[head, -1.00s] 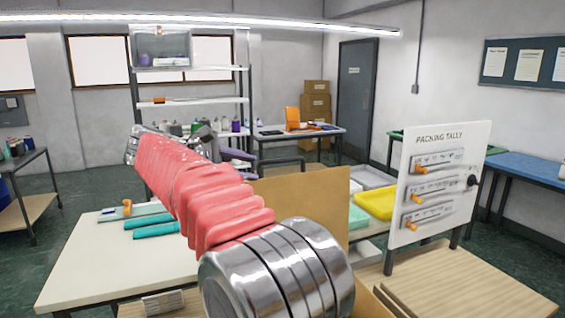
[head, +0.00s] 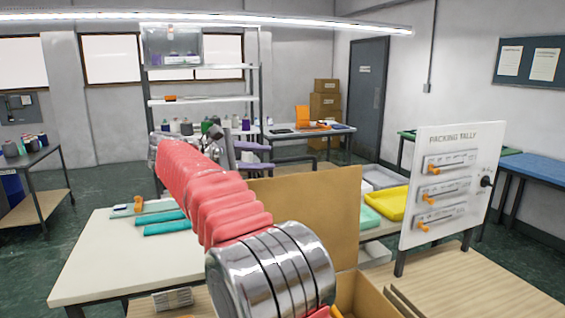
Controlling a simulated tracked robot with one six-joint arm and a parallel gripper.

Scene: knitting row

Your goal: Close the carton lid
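A cardboard carton (head: 372,296) stands at the bottom centre in the head view, partly hidden by my arm. Its tall brown lid panel (head: 318,205) stands upright behind my arm, so the carton is open. My red and silver arm crosses in front of the left part of the panel. I cannot tell whether the arm touches it.
A pale table (head: 105,255) with teal folded pieces (head: 165,228) is at left. A white packing tally board (head: 450,185) with orange sliders stands right of the carton. A yellow tray (head: 385,203) lies behind. A wooden bench top (head: 480,290) is clear at lower right.

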